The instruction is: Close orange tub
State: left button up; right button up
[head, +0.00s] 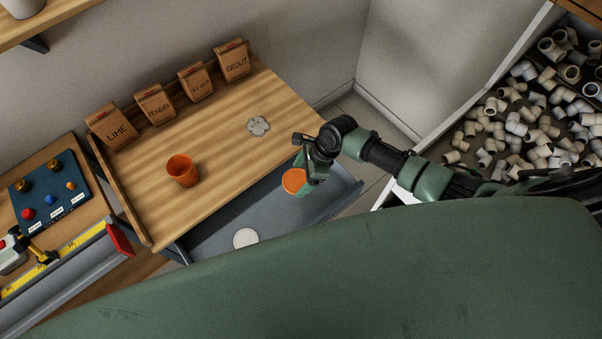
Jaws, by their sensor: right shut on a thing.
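An orange tub (182,171) stands upright and open on the wooden bench, left of its middle. My right gripper (304,172) is shut on a round orange lid (293,181). It holds the lid in front of the bench's right edge, above the grey drawer, well to the right of the tub and apart from it. The fingers are partly hidden behind the lid and the wrist. My left gripper does not show.
Several paper bags (155,104) line the bench's back edge. A grey-white flat piece (258,126) lies on the bench (222,146). An open grey drawer (213,228) below holds a white disc (245,238). A bin of white pipe fittings (520,121) is at right.

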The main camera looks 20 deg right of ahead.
jog(key=shift+r, duration=1.2)
